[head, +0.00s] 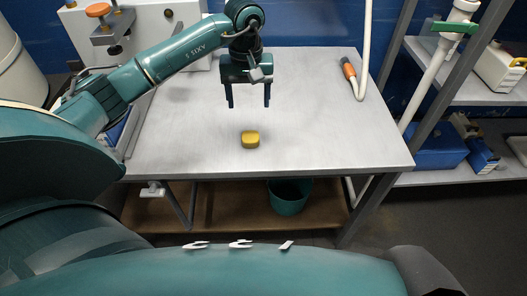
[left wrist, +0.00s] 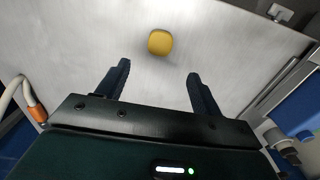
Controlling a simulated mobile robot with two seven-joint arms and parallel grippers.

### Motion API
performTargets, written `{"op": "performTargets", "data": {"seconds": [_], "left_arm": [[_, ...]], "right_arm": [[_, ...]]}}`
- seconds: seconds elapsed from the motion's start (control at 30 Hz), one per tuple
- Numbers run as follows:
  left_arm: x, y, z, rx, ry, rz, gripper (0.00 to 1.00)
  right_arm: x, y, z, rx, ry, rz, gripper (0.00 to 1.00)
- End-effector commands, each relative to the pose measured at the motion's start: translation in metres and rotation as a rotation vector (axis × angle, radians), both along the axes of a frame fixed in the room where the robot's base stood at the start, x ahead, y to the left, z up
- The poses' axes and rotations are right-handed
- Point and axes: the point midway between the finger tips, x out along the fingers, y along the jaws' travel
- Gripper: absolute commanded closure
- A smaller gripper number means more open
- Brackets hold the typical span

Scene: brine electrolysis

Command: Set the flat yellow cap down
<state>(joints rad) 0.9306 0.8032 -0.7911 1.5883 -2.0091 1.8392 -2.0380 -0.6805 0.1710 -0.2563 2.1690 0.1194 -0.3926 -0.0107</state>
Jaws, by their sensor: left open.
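The flat yellow cap (head: 250,139) lies on the grey metal table (head: 330,140), near the middle of its front part. My left gripper (head: 248,104) is open and empty. In the head view it is above the table, with the cap below its fingertips in the picture and clear space between. In the left wrist view the cap (left wrist: 160,42) lies beyond the two spread fingers (left wrist: 158,72), touching neither. My right gripper is in neither view.
An orange-handled hose (head: 350,75) lies at the table's back right. A white apparatus with an orange knob (head: 98,10) stands at the back left. A teal bin (head: 288,196) is under the table. Shelves (head: 470,90) stand to the right. The table around the cap is clear.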

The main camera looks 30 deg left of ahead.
Motion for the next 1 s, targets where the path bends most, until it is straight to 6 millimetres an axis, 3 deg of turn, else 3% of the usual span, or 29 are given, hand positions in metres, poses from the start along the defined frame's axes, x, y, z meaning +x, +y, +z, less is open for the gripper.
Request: {"op": "performTargets", "data": {"seconds": [0.07,0.17,0.27,0.33,0.4,0.47,0.57,0.63,0.7,0.73,0.8,0.9,1.0], "left_arm": [[-0.002,-0.009,-0.005,-0.032,0.004,0.003,0.34],[-0.012,-0.048,-0.025,-0.174,0.025,0.035,0.34],[-0.037,-0.122,-0.047,-0.461,0.104,0.142,0.34],[-0.066,-0.187,-0.048,-0.741,0.238,0.300,0.34],[-0.091,-0.241,-0.031,-1.027,0.445,0.524,0.34],[-0.105,-0.271,-0.008,-1.239,0.668,0.748,0.34],[-0.108,-0.287,0.026,-1.506,1.128,1.167,0.34],[-0.100,-0.276,0.036,-1.620,1.506,1.483,0.34],[-0.091,-0.255,0.026,-1.654,1.932,1.804,0.34],[-0.089,-0.244,0.017,1.472,-1.907,-1.738,0.34],[-0.092,-0.219,-0.016,1.042,-1.755,-1.506,0.34],[-0.115,-0.193,-0.070,0.570,-1.518,-1.181,0.34],[-0.147,-0.182,-0.112,0.260,-1.313,-0.923,0.34]], "right_arm": [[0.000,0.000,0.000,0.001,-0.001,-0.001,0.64],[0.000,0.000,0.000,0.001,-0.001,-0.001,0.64],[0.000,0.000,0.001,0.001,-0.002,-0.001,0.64],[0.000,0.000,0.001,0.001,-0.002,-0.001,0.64],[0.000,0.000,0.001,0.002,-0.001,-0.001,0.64],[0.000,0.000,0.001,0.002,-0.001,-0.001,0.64],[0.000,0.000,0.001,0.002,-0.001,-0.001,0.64],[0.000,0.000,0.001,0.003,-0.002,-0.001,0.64],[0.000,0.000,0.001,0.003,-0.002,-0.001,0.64],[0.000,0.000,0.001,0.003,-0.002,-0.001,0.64],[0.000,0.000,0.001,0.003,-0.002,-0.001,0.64],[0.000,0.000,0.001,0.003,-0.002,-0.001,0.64],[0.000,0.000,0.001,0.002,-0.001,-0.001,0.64]]}}
